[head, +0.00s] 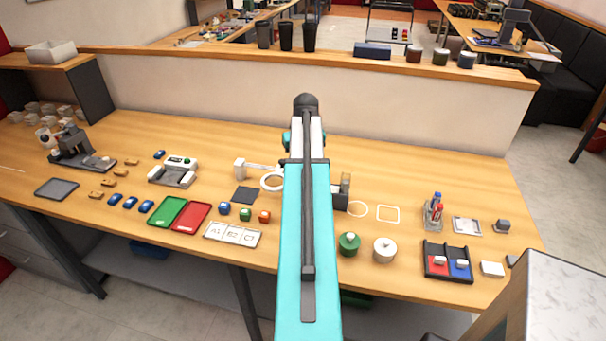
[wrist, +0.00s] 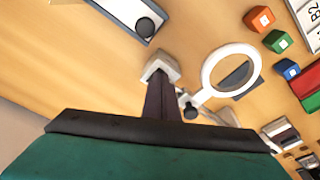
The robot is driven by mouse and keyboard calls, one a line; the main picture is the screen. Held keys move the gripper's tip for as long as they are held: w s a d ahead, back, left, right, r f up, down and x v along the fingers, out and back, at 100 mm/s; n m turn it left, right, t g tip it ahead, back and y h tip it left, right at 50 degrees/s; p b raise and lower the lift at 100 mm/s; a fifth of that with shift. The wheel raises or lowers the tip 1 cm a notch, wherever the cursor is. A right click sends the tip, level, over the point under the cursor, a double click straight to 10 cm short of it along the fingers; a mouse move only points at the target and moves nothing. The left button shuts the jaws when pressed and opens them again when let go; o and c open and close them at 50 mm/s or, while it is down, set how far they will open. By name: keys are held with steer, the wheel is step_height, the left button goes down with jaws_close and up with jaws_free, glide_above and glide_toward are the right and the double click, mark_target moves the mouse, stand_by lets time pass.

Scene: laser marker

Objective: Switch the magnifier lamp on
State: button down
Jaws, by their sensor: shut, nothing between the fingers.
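The magnifier lamp has a white base (head: 240,169) on the table, left of my arm in the head view. Its thin arm runs right to a white ring (head: 264,187), partly covered by my arm. In the wrist view the white ring (wrist: 207,77) shows whole, with a small dark knob (wrist: 191,113) near its joint. My arm hides the gripper in the head view. The lamp base is hidden in the wrist view, and I cannot make out the switch.
A dark square mat (head: 244,195) lies by the ring. Blue, green and orange (head: 264,217) blocks stand in front, near the red tray (head: 192,216). A grey device (head: 341,199) stands right of my arm. A low wall (head: 200,92) runs behind the table.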

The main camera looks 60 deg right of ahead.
steer(key=shift+f, duration=0.25)
steer(key=shift+r, duration=0.2)
step_height(320, 180, up, 7)
steer(key=p, duration=0.4)
steer(key=shift+f, duration=0.15)
stand_by(0.8)
stand_by(0.5)
